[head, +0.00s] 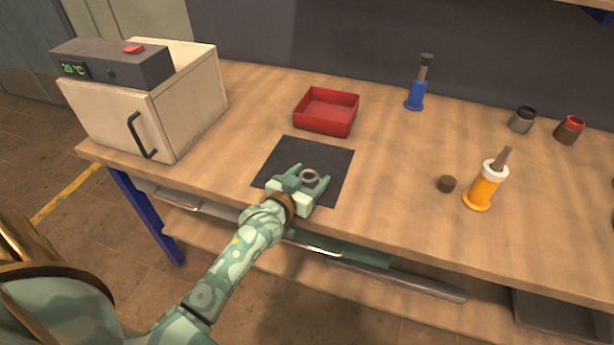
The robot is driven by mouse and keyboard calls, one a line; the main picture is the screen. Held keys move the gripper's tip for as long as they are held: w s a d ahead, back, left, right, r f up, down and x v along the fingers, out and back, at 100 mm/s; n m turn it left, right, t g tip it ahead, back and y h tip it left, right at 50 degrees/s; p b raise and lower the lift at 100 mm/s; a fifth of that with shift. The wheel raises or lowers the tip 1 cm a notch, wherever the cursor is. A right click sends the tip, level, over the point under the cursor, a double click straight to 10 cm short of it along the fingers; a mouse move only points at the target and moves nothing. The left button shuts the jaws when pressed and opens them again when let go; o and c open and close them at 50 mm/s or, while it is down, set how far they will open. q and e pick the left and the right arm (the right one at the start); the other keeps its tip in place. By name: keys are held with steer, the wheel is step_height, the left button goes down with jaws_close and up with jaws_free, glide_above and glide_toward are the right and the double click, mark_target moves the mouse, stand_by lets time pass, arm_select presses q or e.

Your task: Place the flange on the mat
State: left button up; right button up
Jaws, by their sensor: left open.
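The flange is a small grey ring (310,176) over the black mat (320,152) at the front middle of the bench. I cannot tell whether it rests on the mat or sits slightly above it. My left gripper (309,178) reaches in from the lower left over the mat, open, with its fingers on either side of the ring. The gripper hides the mat's front left part. My right gripper does not show.
A red tray (327,126) stands behind the mat. A cream box oven (190,105) with a handle is at the left. A blue valve (416,92), an orange one (483,187), a brown cap (446,184) and two jars (522,119) are at the right.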

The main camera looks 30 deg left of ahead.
arm_select(q)
steer(key=s+r+p, duration=0.1)
steer(key=s+p, duration=0.2)
steer(key=s, duration=0.8)
steer(key=shift+s+d+r+p, duration=0.25)
steer(key=shift+s+r+p, duration=0.05)
steer(key=shift+s+r, duration=0.1)
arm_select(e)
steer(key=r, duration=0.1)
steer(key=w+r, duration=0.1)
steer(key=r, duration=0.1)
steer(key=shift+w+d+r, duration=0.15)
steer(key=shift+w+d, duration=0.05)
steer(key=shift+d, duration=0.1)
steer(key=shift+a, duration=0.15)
